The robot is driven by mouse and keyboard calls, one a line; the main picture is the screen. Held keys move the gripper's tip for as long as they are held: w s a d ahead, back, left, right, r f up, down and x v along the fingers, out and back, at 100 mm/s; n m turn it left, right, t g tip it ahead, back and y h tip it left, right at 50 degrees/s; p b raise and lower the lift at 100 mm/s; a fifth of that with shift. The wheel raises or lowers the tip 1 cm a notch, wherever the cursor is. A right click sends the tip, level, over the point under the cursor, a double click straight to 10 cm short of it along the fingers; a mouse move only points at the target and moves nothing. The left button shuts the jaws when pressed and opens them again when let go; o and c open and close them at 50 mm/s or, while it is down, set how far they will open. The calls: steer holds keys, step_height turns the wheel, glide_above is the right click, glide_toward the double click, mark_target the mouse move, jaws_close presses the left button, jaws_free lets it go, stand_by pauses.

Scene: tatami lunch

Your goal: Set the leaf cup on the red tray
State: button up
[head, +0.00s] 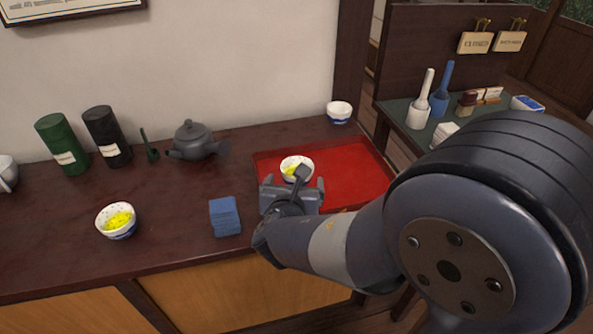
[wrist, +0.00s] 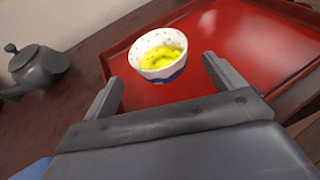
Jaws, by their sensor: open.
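A white cup with a small speckled pattern, a blue lower part and yellow contents (head: 296,162) stands upright on the red tray (head: 352,176). In the wrist view this cup (wrist: 158,54) stands on the tray (wrist: 225,40), just beyond the fingertips. Whether its pattern is leaves is too small to tell. My gripper (head: 294,184) is open and empty, its fingers apart on the near side of the cup; it also shows in the wrist view (wrist: 163,72). A similar cup with yellow contents (head: 117,221) stands on the counter at the left.
A white-and-blue cup (head: 339,112) stands behind the tray. A dark teapot (head: 193,141), a green canister (head: 62,144) and a black canister (head: 105,138) stand along the wall. A blue folded cloth or block (head: 225,216) lies left of my gripper.

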steer(key=shift+p+v, duration=0.5)
steer(key=shift+v, duration=2.3)
steer(key=shift+w, duration=0.1)
steer(key=shift+c, duration=0.4)
